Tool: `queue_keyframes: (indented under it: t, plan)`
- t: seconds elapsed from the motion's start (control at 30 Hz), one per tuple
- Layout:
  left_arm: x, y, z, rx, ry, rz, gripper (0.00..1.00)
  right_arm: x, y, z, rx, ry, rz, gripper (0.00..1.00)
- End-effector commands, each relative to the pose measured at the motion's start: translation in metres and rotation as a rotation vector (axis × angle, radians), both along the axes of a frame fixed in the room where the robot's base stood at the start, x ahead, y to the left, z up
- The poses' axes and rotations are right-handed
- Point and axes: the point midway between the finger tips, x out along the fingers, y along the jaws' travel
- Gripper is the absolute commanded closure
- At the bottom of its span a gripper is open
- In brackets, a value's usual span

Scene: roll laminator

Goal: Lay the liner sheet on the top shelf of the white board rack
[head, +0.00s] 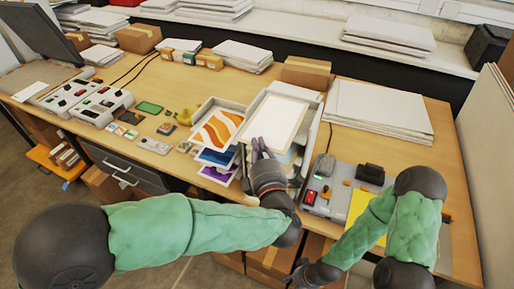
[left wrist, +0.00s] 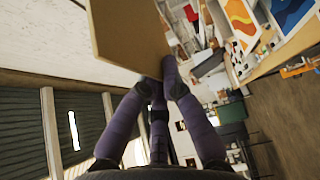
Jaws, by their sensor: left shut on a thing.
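The liner sheet (head: 276,121), a pale cream rectangle, is over the top of the white board rack (head: 314,132) in the head view. My left gripper (head: 259,146) is at its near edge. In the left wrist view, the fingers (left wrist: 162,80) are shut on the edge of the sheet (left wrist: 130,30), which looks tan there. I cannot tell whether the sheet touches the top shelf. Lower shelves are partly hidden by my left gripper and the sheet. My right gripper (head: 303,277) is low at the bottom edge, and its jaws are unclear.
A print rack (head: 241,107) with orange, blue and purple prints stands just left. The grey laminator (head: 342,186) sits to the right, near a yellow sheet (head: 362,206). A white board stack (head: 380,108) lies behind it. A cardboard box (head: 305,72) stands behind the rack.

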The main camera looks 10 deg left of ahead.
Motion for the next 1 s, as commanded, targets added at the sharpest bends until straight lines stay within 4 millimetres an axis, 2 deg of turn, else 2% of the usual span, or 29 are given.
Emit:
queue_keyframes:
  t: [0.5,0.7,1.0]
  plan:
    - [0.031,-0.009,-0.017,0.000,0.000,0.002,1.00,0.000,0.000,-0.010,0.000,-0.001,0.000,0.60]
    - [0.030,-0.009,-0.031,-0.001,-0.001,0.000,1.00,0.000,0.000,-0.027,0.000,-0.001,0.000,0.60]
    - [0.030,-0.010,-0.044,-0.001,-0.001,0.000,1.00,0.000,0.000,-0.042,0.000,-0.001,0.000,0.60]
